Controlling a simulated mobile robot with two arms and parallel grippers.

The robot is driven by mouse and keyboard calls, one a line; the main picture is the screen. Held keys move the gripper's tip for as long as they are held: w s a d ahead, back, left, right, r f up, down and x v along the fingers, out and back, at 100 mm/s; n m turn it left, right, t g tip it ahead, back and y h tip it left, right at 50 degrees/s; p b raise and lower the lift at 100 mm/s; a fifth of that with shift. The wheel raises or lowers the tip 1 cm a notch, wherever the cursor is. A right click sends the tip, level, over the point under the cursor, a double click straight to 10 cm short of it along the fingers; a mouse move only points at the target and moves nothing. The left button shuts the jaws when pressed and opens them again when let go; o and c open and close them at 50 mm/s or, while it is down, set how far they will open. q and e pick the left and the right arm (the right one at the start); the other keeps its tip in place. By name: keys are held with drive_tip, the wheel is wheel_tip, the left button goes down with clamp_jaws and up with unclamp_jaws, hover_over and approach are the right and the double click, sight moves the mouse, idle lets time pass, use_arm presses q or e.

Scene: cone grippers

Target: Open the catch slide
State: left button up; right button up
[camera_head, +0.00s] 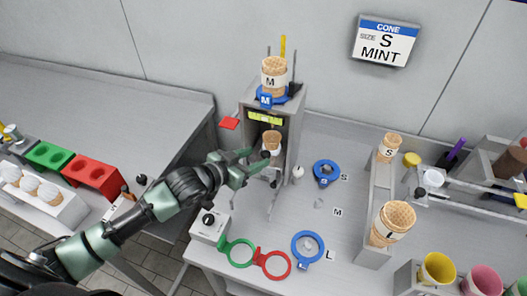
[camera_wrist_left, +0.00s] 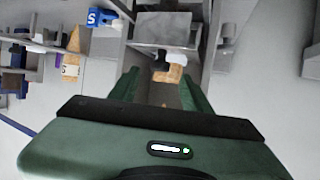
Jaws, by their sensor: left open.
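The cone dispenser (camera_head: 250,98) stands at the back of the bench, with stacked cones (camera_head: 273,68) marked M in a blue ring (camera_head: 266,99) on top. A yellow-green strip (camera_head: 265,118) crosses its front and a red tab (camera_head: 229,123) sticks out at its left side; I cannot tell which part is the catch slide. A single cone (camera_head: 272,139) sits inside the opening below the strip. My left gripper (camera_head: 261,158) is open in front of the opening, just below that cone; its fingers also show in the left wrist view (camera_wrist_left: 162,88). My right gripper is not in view.
A blue ring S (camera_head: 326,173), blue ring L (camera_head: 307,247), green ring (camera_head: 237,252) and red ring (camera_head: 272,264) lie on the bench. Cone holders (camera_head: 374,225) stand at right, cups (camera_head: 437,270) at front right. A sign (camera_head: 386,40) reads cone, size S, mint.

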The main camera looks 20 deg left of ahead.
sight(265, 154)
use_arm(q)
drive_tip(key=x, duration=0.2)
drive_tip(key=shift+w+d+f, duration=0.1)
drive_tip(key=shift+w+d, duration=0.1)
drive_tip(key=shift+w, duration=0.15)
drive_tip(key=shift+w+d+f, duration=0.25)
drive_tip(key=shift+w+f, duration=0.05)
drive_tip(key=shift+w, duration=0.2)
drive_tip(key=c, duration=1)
clamp_jaws()
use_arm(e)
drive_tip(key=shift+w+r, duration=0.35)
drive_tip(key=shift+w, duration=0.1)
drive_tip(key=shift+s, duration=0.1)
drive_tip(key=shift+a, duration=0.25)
